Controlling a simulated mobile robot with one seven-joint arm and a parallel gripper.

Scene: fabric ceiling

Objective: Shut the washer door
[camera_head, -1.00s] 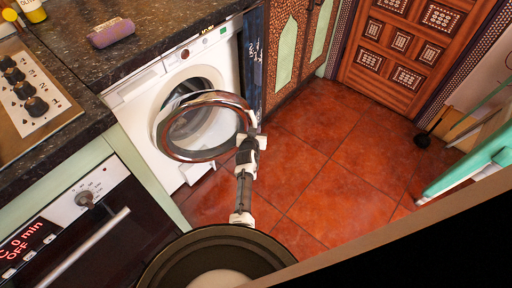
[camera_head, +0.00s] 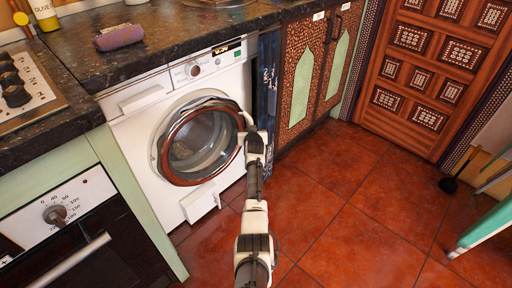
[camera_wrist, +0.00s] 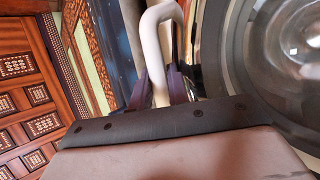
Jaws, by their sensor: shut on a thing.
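The white washer (camera_head: 140,130) stands under the dark counter. Its round door (camera_head: 160,150), with a brown-red ring and clear glass, lies almost flat against the washer's front. I cannot tell whether it is fully closed. My gripper (camera_head: 245,122) is at the door's right edge. In the wrist view, the purple fingers of my gripper (camera_wrist: 163,88) are shut around the white curved door handle (camera_wrist: 157,30), and the dark door rim and glass (camera_wrist: 285,50) fill the right side. In the head view my gripper mostly hides the handle.
A small white flap (camera_head: 201,203) sticks out at the washer's lower front. The oven (camera_head: 75,215) stands to the left, patterned cabinets (camera_head: 300,70) to the right.

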